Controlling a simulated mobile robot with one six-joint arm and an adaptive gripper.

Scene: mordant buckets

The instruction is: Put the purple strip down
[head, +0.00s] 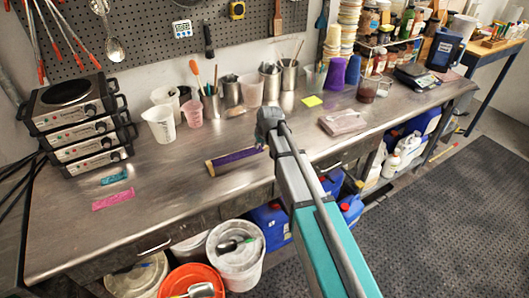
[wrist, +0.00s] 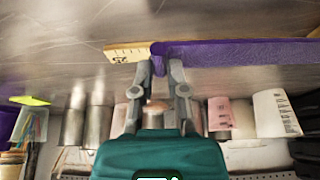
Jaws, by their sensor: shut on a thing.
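The purple strip (head: 236,157) lies along a pale wooden ruler (head: 211,168) near the front of the steel bench, left of my gripper (head: 264,146). In the wrist view my gripper (wrist: 159,78) is shut on one end of the purple strip (wrist: 245,52), which stretches away to the right. The end of the ruler (wrist: 122,53) with its printed marks shows just beyond the fingertips. The strip covers most of the ruler, and I cannot tell whether the strip touches it.
The steel bench (head: 150,205) is bare around the strip. A blue strip (head: 114,176) and a pink strip (head: 113,199) lie at left, before stacked hot plates (head: 85,120). Beakers and steel cups stand behind. A folded cloth (head: 342,122) lies at right.

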